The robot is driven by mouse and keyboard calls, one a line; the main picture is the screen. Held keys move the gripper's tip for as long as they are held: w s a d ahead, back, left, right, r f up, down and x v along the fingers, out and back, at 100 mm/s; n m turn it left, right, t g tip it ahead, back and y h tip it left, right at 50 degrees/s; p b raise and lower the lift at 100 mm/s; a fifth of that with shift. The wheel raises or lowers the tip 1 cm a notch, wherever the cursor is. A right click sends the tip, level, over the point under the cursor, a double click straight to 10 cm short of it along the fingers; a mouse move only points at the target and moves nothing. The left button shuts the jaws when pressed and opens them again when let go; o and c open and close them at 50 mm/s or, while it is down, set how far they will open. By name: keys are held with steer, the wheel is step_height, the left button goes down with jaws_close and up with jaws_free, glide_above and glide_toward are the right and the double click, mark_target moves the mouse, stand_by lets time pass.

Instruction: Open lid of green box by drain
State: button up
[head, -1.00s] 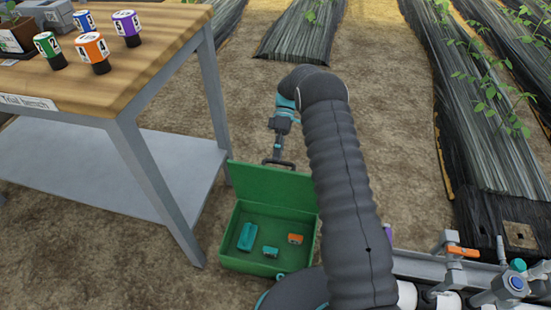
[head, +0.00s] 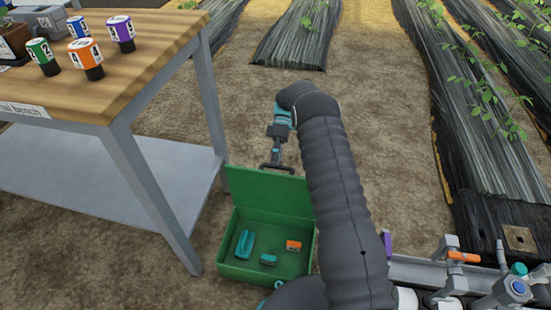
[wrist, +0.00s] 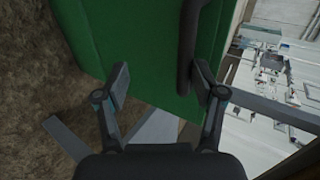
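The green box (head: 229,262) stands on the ground with its lid (head: 265,190) raised, standing up along the far side and leaning slightly back. Inside lie two teal pieces (head: 244,244) and an orange piece (head: 293,246). My gripper (wrist: 160,70) is at the lid's upper edge; the wrist view shows its two fingers spread apart. The green lid (wrist: 140,40) fills the area beyond and between them. A dark handle (wrist: 188,50) on the lid runs close to the right fingertip; I cannot tell whether they touch. In the head view the fingertips are small and partly unclear.
The wooden bench (head: 150,65) with a grey lower shelf (head: 120,170) stands close left of the box, bearing several numbered bottles. Pipes with an orange-handled valve (head: 462,256) are at the lower right. Bare soil lies behind the box.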

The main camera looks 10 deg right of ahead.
steer(key=shift+d+f, duration=0.1)
steer(key=shift+f, duration=0.05)
step_height(320, 180, up, 10)
steer(key=shift+r, duration=0.25)
stand_by(0.6)
stand_by(0.4)
